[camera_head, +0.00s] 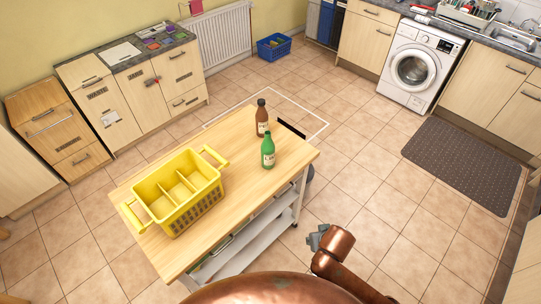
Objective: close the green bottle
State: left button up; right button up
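The green bottle (268,153) stands upright on the wooden top of the cart (240,192), near its right edge. It has a pale label. Its top looks green, but it is too small to tell whether a cap is on it. A brown bottle (262,122) with a pale label stands upright just behind it. My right arm shows low in the picture, with a small grey part (318,238) at its end that may be the gripper. It is beside the cart, apart from both bottles, and its fingers cannot be made out. My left gripper is not in view.
A yellow divided crate (171,218) with two handles stands on the cart's left part. Cabinets (135,98) line the back left. A blue basket (273,48) sits by the radiator (222,35). A washing machine (414,68) and dark mat (462,163) are right. Tiled floor is clear between.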

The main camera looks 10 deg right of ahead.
aim_at(268, 147)
jog(key=z, duration=1.7)
jog(key=i, duration=3.15)
jog(key=u, duration=4.2)
